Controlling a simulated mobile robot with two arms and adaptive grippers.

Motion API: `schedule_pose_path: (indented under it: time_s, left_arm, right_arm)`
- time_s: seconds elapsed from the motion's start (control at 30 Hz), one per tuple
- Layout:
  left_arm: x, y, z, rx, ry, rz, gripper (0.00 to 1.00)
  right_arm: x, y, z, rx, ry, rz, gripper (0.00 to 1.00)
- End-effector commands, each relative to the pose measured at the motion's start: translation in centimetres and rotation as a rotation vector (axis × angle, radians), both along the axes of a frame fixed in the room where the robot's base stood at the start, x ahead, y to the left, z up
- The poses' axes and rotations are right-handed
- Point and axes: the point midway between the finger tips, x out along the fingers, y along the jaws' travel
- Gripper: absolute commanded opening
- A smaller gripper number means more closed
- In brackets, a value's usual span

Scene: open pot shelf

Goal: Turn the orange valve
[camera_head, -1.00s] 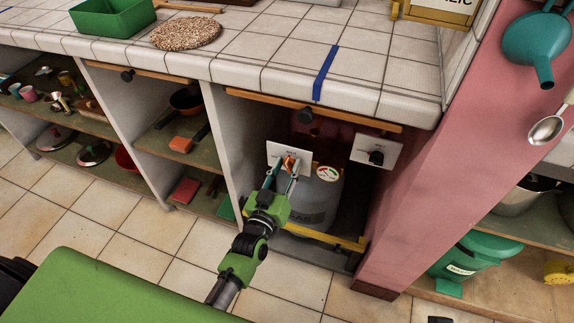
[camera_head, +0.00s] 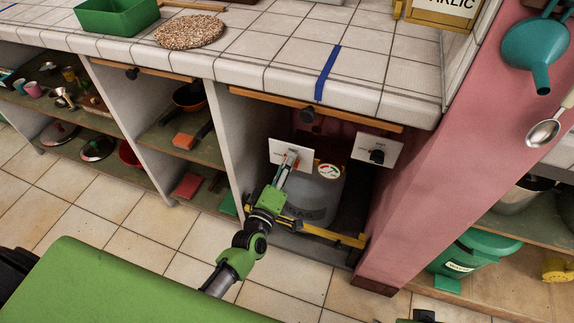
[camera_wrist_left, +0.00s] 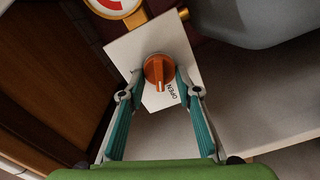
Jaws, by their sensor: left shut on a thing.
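The orange valve (camera_wrist_left: 158,72) is a round knob with a ridge on a white plate (camera_wrist_left: 178,40). In the wrist view its pale mark points down, with the word OPEN printed at its lower right. In the head view the plate (camera_head: 303,150) sits in the right shelf bay, and my gripper partly hides the knob. My left gripper (camera_wrist_left: 157,82) is shut on the orange valve, with one teal finger on each side. It also shows in the head view (camera_head: 289,164). My right gripper is not in view.
A second white plate with a black knob (camera_head: 377,156) is further right. A yellow bar (camera_head: 335,237) crosses low in the bay, and the tiled counter (camera_head: 375,75) overhangs it.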

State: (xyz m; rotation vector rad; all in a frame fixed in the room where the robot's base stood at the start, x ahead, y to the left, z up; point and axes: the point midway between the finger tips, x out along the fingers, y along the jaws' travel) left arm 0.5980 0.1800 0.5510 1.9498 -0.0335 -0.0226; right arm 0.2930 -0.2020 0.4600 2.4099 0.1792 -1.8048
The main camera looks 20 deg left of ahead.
Motion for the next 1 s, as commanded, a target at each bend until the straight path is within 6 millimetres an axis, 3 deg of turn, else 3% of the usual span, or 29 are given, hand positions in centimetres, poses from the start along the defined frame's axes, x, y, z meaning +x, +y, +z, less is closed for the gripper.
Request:
schedule_pose_path:
  time_s: [0.5,1.0]
  left_arm:
    - [0.0,0.1,-0.3,-0.334,0.011,0.000,0.09]
    - [0.0,0.1,-0.3,-0.397,0.013,0.001,0.09]
  right_arm:
    - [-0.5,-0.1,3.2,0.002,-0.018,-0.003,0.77]
    - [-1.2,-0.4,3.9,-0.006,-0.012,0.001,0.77]
